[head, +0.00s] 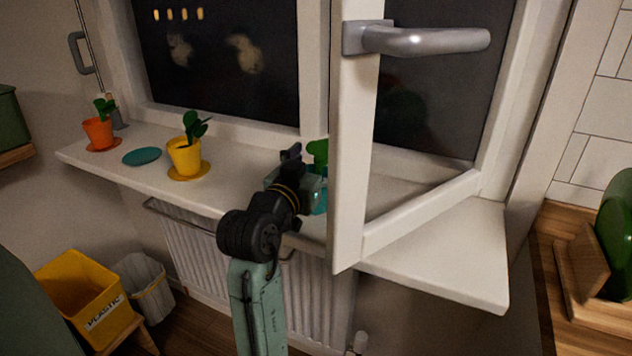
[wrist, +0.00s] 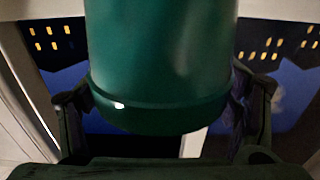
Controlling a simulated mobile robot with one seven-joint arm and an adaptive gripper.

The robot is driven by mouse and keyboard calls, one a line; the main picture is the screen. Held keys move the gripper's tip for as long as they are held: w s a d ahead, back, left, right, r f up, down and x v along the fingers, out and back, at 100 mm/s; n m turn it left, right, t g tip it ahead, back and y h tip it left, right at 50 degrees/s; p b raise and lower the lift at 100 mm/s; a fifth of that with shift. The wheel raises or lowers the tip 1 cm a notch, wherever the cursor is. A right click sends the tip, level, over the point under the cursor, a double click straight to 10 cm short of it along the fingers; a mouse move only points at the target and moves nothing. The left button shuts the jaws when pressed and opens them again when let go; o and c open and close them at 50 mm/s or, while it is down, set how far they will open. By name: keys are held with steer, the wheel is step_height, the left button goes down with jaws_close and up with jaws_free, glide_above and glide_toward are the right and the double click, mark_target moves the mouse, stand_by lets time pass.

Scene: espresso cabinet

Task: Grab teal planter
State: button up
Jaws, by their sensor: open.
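The teal planter (head: 322,198) with a green plant stands at the window sill in the head view, partly hidden by my gripper (head: 305,183) and the open window sash. In the wrist view the teal planter (wrist: 160,65) fills the upper middle, with its rounded rim band low in the picture. My gripper (wrist: 165,98) is open, with one dark finger on each side of the planter. I cannot tell whether either finger touches it. A flat teal saucer (head: 141,156) lies empty on the sill to the left.
The open window sash (head: 350,150) stands just right of my gripper, its handle (head: 425,40) above. A yellow planter (head: 184,157) and an orange planter (head: 98,132) stand on the sill (head: 235,180) to the left. A radiator (head: 210,255) is below.

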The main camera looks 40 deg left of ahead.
steer(key=shift+w, duration=0.25)
steer(key=shift+c, duration=0.4)
jaws_close()
stand_by(0.6)
